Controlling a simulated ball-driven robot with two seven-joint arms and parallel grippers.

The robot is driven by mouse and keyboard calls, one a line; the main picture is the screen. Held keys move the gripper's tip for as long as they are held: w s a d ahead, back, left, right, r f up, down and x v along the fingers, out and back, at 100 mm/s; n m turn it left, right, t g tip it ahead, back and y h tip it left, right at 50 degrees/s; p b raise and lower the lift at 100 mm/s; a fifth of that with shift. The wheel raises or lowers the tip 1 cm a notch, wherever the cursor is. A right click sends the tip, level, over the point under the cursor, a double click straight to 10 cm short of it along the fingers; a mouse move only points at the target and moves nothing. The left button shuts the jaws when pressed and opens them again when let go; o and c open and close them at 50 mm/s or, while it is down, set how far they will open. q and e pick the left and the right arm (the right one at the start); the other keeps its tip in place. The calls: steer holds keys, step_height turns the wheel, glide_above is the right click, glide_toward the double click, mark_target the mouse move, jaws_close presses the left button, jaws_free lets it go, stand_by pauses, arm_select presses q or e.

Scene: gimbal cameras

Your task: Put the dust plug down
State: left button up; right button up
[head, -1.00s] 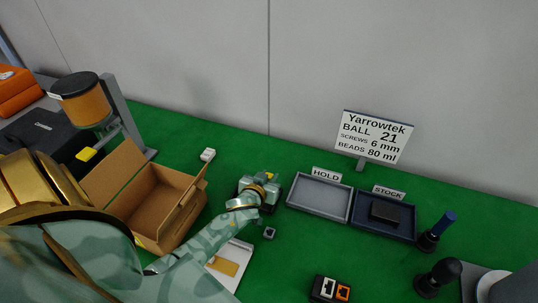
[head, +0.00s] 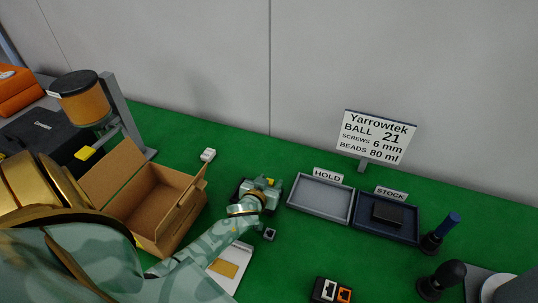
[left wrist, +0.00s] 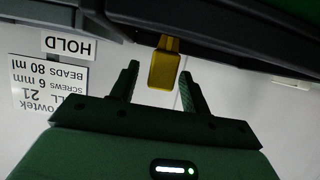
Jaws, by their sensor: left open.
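The yellow piece that I take for the dust plug (left wrist: 164,66) shows in the left wrist view. It stands out from a dark body along the top of that upside-down picture. My left gripper (left wrist: 158,72) is open, with one finger on each side of the plug and a visible gap at each. In the head view the left gripper (head: 262,186) is over the green bench, left of the HOLD tray (head: 320,198), and mostly covers the plug and the dark device there. What lies directly under the plug is hidden. My right gripper is not in view.
An open cardboard box (head: 160,205) stands left of the gripper. A STOCK tray (head: 385,229) holding a dark block is beside the HOLD tray. A white card (head: 232,262), a small grey piece (head: 269,235) and a two-port block (head: 331,290) lie in front. Green bench is clear behind.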

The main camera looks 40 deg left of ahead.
arm_select(q)
steer(key=p+v, duration=0.3)
steer(key=v, duration=0.3)
steer(key=shift+s+r, duration=0.1)
steer(key=shift+r, duration=0.15)
steer(key=shift+s+d+r+p, duration=0.2)
steer(key=shift+s+p, duration=0.1)
steer(key=shift+s, duration=0.25)
steer(key=shift+f, duration=0.15)
